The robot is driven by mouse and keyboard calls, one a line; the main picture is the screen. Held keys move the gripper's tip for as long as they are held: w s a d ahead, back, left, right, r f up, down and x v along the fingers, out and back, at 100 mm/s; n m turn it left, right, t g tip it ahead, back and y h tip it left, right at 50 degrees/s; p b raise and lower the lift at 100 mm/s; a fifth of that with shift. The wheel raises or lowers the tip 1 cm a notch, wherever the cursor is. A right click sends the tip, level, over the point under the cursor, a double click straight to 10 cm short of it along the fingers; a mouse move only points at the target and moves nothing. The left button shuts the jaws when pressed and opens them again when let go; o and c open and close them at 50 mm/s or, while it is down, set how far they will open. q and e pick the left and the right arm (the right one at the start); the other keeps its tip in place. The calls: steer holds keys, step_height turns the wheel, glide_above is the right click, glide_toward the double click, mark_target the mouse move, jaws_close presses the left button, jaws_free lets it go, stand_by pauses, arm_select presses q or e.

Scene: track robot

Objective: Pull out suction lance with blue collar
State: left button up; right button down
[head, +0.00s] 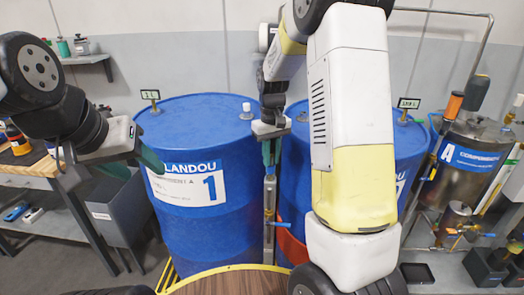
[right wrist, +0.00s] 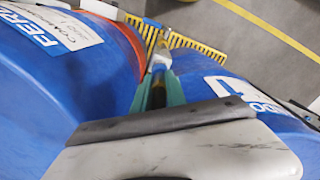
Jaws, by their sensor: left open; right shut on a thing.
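A slim metallic suction lance (head: 269,205) stands upright in the gap between the two blue drums, with a blue part near its middle. Its upper end is between the green fingers of my right gripper (head: 271,155), which is shut on it. In the right wrist view the lance (right wrist: 160,62) runs away from the fingers, with a blue band near them. Its lower end is hidden in the head view. My left gripper (head: 133,163) is open and empty at the left, in front of the left drum.
The left blue drum (head: 190,225) bears a label "1"; the right drum (head: 296,170) is partly hidden by my right arm. A steel tank (head: 470,150) stands at the right. A grey bin (head: 115,215) and a workbench (head: 28,172) are at the left. A yellow-edged wooden top (head: 230,283) is in front.

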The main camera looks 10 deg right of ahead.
steer(key=shift+r, duration=0.45)
steer(key=shift+r, duration=2.35)
